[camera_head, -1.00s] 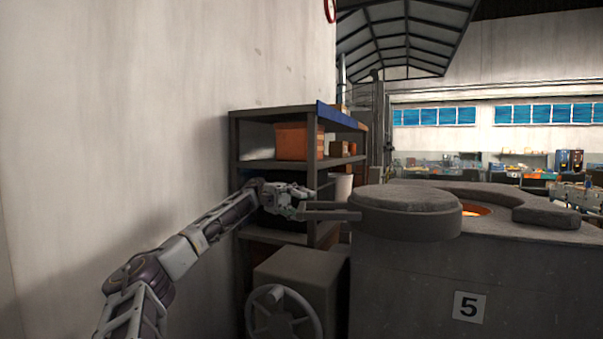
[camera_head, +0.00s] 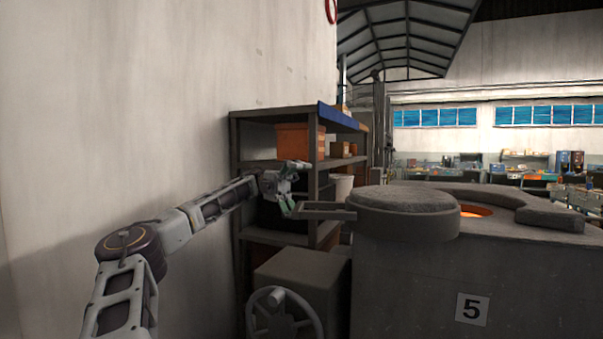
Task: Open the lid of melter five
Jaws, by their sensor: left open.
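Melter five (camera_head: 420,285) is a grey block with a "5" plate on its front, at the right. Its round grey lid (camera_head: 403,198) sits to the left of the glowing opening (camera_head: 477,211), which shows in part behind the lid's right edge. The lid's handle (camera_head: 325,212), a flat frame, sticks out to the left. My left gripper (camera_head: 296,187) is open at the handle's left end. Its lower finger is close to that end; I cannot tell whether they touch. My right gripper is not in view.
A shelf rack (camera_head: 236,190) with orange boxes (camera_head: 296,142) stands behind my left gripper, against the pale wall (camera_head: 110,110). A grey box with a handwheel (camera_head: 285,315) stands below the handle. A curved grey slab (camera_head: 550,218) lies on the melter's top.

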